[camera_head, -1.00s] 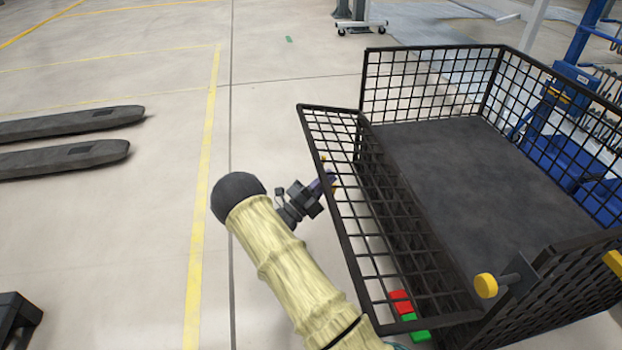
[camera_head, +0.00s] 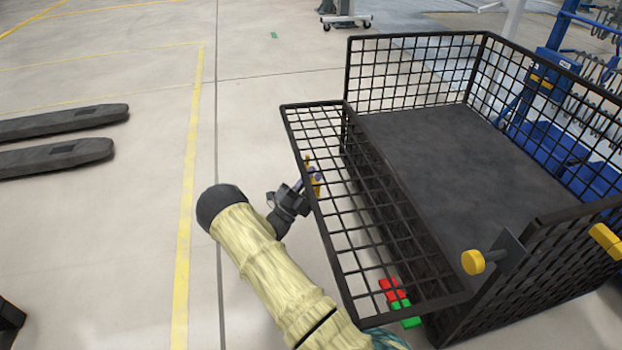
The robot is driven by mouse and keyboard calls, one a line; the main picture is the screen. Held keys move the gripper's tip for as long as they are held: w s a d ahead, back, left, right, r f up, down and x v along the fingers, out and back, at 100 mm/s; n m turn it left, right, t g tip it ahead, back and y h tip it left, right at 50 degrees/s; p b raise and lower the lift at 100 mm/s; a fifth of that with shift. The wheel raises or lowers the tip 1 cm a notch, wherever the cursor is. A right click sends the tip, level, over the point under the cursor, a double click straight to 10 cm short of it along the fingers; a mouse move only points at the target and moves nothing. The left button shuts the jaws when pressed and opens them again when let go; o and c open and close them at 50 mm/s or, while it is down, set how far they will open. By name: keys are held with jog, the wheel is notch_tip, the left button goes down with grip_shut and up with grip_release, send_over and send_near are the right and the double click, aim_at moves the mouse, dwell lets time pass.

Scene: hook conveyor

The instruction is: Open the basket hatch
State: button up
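The black wire-mesh basket (camera_head: 455,250) stands at the right, with a dark flat floor. Its hatch, a mesh panel (camera_head: 330,222) on the near left side, is swung outward and slopes away from the basket at its lower hinge side. My gripper (camera_head: 309,182) is at the hatch's outer left edge, at the end of my cream-sleeved arm. It is small and partly behind the mesh. I cannot tell whether its fingers touch the hatch or are open or shut.
Red and green blocks (camera_head: 400,300) show below the hatch. Dark forks (camera_head: 55,157) lie at the left. A blue frame with bins (camera_head: 555,150) stands behind the basket.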

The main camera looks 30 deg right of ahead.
jog(key=shift+o, duration=1.1)
jog(key=shift+r, duration=0.1)
jog(key=shift+a, duration=0.1)
jog(key=b+v, duration=0.4)
jog(key=v, duration=1.3)
jog(key=shift+f, duration=0.3)
jog(key=shift+a, duration=0.15)
